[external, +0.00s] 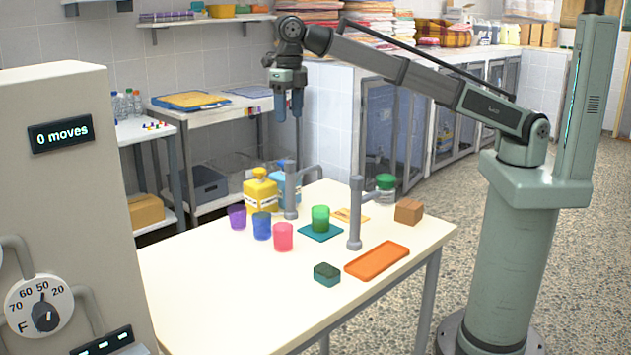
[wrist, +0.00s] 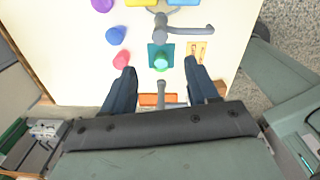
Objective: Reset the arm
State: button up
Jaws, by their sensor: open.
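My gripper (external: 288,105) hangs high above the back part of the table (external: 210,300), fingers pointing down, open and empty. In the wrist view my gripper (wrist: 160,80) shows its two dark fingers spread apart, with the table far below. My arm reaches left from its green column. Nothing touches the fingers.
Purple (external: 237,217), blue (external: 262,226) and pink (external: 283,237) cups stand left. A green cup (external: 320,218) is on a teal mat (external: 313,238). Two grey posts (external: 355,215) (external: 291,190) rise nearby. An orange tray (external: 377,260) and brown block (external: 409,211) lie right. The front is clear.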

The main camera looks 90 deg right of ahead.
jog(key=w+d+f+m+t+h, duration=0.1)
jog(key=w+d+f+m, duration=0.3)
jog(key=d+f, duration=0.7)
jog(key=w+d+f+m, duration=0.4)
jog(key=d+f, duration=0.3)
jog(key=d, duration=0.8)
jog(key=s+d+f+m, duration=0.2)
jog(key=d+f+m, duration=0.1)
jog(key=d+f, duration=0.5)
jog(key=s+d+f+m, duration=0.2)
jog(key=s+d+f, duration=0.1)
jog(key=d+f, duration=0.5)
jog(key=s+a+f+m+g, duration=0.2)
jog(key=s+a+f+m, duration=0.2)
jog(key=s+f, duration=0.9)
jog(key=s+a+f+m+g, duration=0.1)
jog(key=s+a+f+m, duration=0.3)
jog(key=s+f, duration=0.85)
jog(key=s+a+f+m+g, duration=0.1)
jog(key=s+a+f+m, duration=0.1)
jog(key=s, duration=0.9)
jog(key=s+a+f+m+g, duration=0.2)
jog(key=s+f+m, duration=0.1)
jog(key=s, duration=0.9)
jog(key=s+a+f+m+g, duration=0.2)
jog(key=s+f+m, duration=0.1)
jog(key=s, duration=0.9)
jog(key=shift+y, duration=0.4)
